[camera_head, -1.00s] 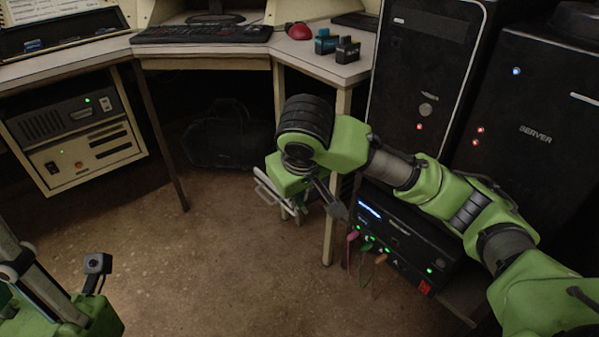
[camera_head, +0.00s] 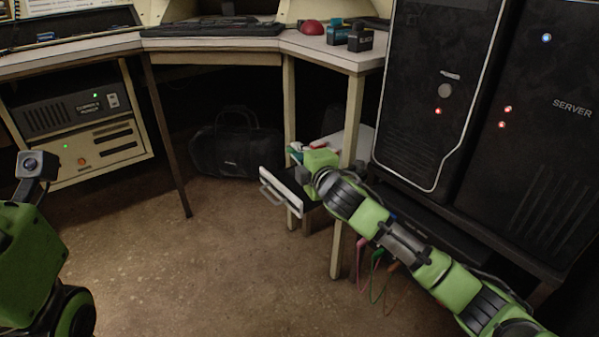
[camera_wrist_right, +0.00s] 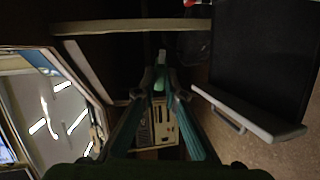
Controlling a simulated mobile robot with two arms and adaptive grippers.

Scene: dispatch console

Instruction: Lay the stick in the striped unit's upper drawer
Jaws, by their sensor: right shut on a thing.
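In the head view my right gripper (camera_head: 305,168) is just above the open drawer (camera_head: 281,192), which has a pale front and a bar handle. My arm hides part of the drawer. In the right wrist view the two teal fingers of my right gripper (camera_wrist_right: 160,82) close on a small pale-green thing between the tips, apparently the stick (camera_wrist_right: 158,87). The drawer (camera_wrist_right: 250,112) is at the right there, pulled out, with a dark, empty-looking interior. The fingertips are to the left of it in that picture. No stripes are visible on the unit. My left gripper's fingers are not in view.
A desk leg (camera_head: 343,215) stands close to my right forearm. Black towers (camera_head: 440,90) stand at the right. Coloured cables (camera_head: 372,275) hang below my forearm. A black bag (camera_head: 235,145) lies under the desk (camera_head: 215,43). The floor in front is clear.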

